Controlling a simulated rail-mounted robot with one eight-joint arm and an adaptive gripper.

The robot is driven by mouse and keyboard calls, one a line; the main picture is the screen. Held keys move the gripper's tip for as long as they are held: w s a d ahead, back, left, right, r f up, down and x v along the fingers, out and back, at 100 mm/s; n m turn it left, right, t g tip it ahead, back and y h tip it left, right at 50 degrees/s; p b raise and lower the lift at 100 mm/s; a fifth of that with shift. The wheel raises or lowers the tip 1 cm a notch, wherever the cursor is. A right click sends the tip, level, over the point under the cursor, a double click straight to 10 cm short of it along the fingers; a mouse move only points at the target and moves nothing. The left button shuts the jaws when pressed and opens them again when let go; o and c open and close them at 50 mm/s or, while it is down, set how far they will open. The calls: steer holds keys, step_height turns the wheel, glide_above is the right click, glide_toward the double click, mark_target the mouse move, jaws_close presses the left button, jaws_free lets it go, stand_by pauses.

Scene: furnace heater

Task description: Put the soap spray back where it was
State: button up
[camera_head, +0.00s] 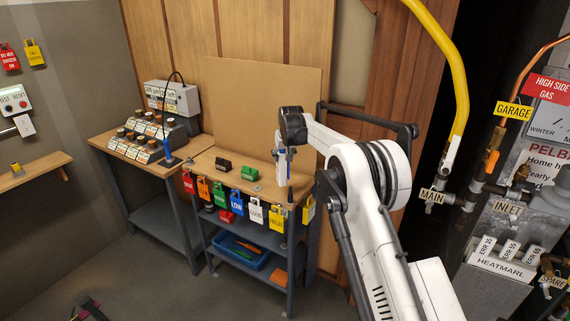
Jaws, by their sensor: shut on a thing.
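My gripper (287,158) hangs down over the right end of the middle bench (212,160), at the end of my white arm. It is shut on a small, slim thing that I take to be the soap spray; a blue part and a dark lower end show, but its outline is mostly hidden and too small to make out. I cannot tell whether it touches the bench top. No other clear spray bottle shows.
Coloured tags (220,194) hang along the bench's front edge. A black block (223,165) and a green block (244,173) stand on top. A blue bin (240,255) sits below. The left bench (150,165) holds several labelled items. Pipes and valves stand at right.

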mark_target(285, 165)
steer(key=shift+w+d+f+p, duration=0.15)
steer(key=shift+f+p, duration=0.1)
steer(key=shift+f, duration=0.5)
steer(key=shift+w+d+f+p, duration=0.1)
steer(key=shift+f+p, duration=0.15)
steer(key=shift+f, duration=0.55)
steer(key=shift+w+d+f+p, duration=0.15)
steer(key=shift+f+p, duration=0.1)
steer(key=shift+f, duration=0.5)
steer(key=shift+a, duration=0.1)
steer(key=shift+f, duration=0.1)
steer(key=o, duration=0.7)
steer(key=shift+c, duration=0.2)
